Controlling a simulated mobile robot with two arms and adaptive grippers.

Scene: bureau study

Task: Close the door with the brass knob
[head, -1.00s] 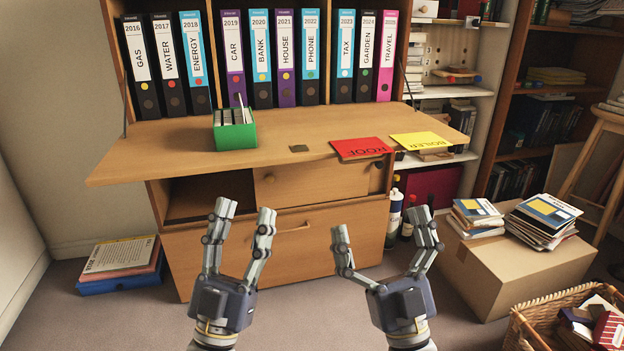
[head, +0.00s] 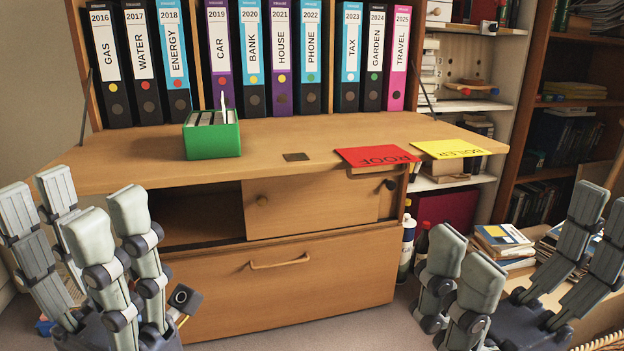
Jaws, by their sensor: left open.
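A wooden bureau has a flat door panel (head: 310,205) under its lowered writing flap. A small yellowish-brown knob (head: 262,200) sits near the panel's left edge; I cannot tell for sure that it is brass. A darker knob (head: 390,185) shows at the right on a panel set slightly behind. Left of the front panel the compartment (head: 195,215) is open and dark inside. My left gripper (head: 71,208) is open and empty at the lower left, in front of the bureau's left side. My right gripper (head: 535,238) is open and empty at the lower right, apart from both knobs.
The writing flap (head: 290,140) overhangs the doors, carrying a green box (head: 212,140), a red folder (head: 375,156) and a yellow folder (head: 452,149). A drawer (head: 285,285) with a bar handle lies below. Bottles (head: 407,245) stand right of the bureau. Books (head: 500,240) sit behind my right gripper.

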